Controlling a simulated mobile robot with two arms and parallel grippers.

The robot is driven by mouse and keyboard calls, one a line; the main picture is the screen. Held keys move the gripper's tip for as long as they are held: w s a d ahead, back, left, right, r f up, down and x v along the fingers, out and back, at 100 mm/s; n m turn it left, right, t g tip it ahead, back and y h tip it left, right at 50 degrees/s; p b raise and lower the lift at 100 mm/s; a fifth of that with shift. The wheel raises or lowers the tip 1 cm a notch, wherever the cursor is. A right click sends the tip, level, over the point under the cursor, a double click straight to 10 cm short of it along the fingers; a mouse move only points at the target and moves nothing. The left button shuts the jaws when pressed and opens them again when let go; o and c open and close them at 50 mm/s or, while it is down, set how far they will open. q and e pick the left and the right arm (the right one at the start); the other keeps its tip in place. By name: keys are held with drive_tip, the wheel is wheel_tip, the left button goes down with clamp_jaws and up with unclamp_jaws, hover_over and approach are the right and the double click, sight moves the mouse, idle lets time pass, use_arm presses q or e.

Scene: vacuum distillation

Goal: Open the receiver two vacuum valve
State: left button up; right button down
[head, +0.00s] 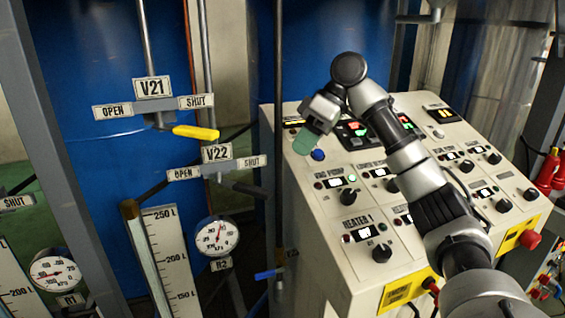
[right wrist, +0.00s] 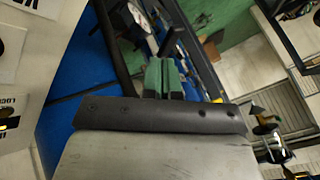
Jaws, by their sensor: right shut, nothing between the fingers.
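The valve labelled V22 (head: 217,153) is on a vertical pipe left of the panel, above a gauge marked R2 (head: 218,236). Its plates read OPEN (head: 184,174) on the left and SHUT (head: 250,162) on the right. A dark lever-like part (head: 249,189) points right, below the SHUT plate. My right gripper (head: 304,144) hangs over the panel's upper left, right of V22 and apart from it. Its green fingers (right wrist: 164,78) are together and empty in the right wrist view. My left gripper is not in view.
The white control panel (head: 330,230) with knobs and displays is under my right arm. A dark vertical pole (head: 278,120) stands between V22 and my gripper. A blue handle (head: 268,273) is lower down.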

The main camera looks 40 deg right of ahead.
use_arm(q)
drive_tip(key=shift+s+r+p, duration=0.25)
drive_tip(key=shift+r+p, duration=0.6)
use_arm(e)
drive_tip(key=x, duration=0.9)
drive_tip(key=shift+s+a+f, duration=0.1)
drive_tip(key=shift+s+f, duration=0.05)
drive_tip(key=shift+f, duration=0.05)
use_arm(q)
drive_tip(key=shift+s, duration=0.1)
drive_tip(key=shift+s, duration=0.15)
